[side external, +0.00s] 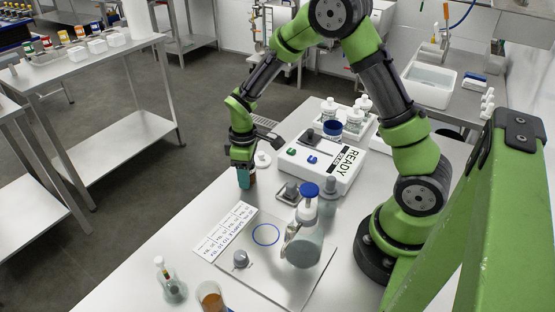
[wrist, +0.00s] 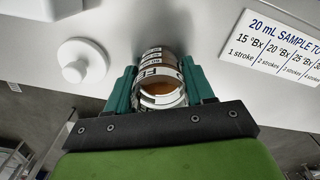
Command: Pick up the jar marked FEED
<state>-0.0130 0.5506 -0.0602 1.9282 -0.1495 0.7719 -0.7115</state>
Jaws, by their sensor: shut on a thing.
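My gripper (side external: 245,179) is low by the far left edge of the white table. In the wrist view, its two teal fingers (wrist: 161,80) are shut on the sides of a clear, open jar (wrist: 160,88). The jar has a black-and-white label, partly hidden, with a letter like F showing, and brown contents. In the side view only a reddish-brown sliver of the jar (side external: 253,178) shows beside the fingers. I cannot tell whether its base touches the table. A round white lid with a knob (wrist: 82,62) lies on the table beside it.
A white instrument reading READY (side external: 318,163) stands right of my gripper. Nearer are a blue-capped bottle (side external: 304,240), a tray with a blue ring (side external: 266,235) and a sample card (side external: 226,231). A flask (side external: 171,283) and an amber beaker (side external: 211,297) stand at the front.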

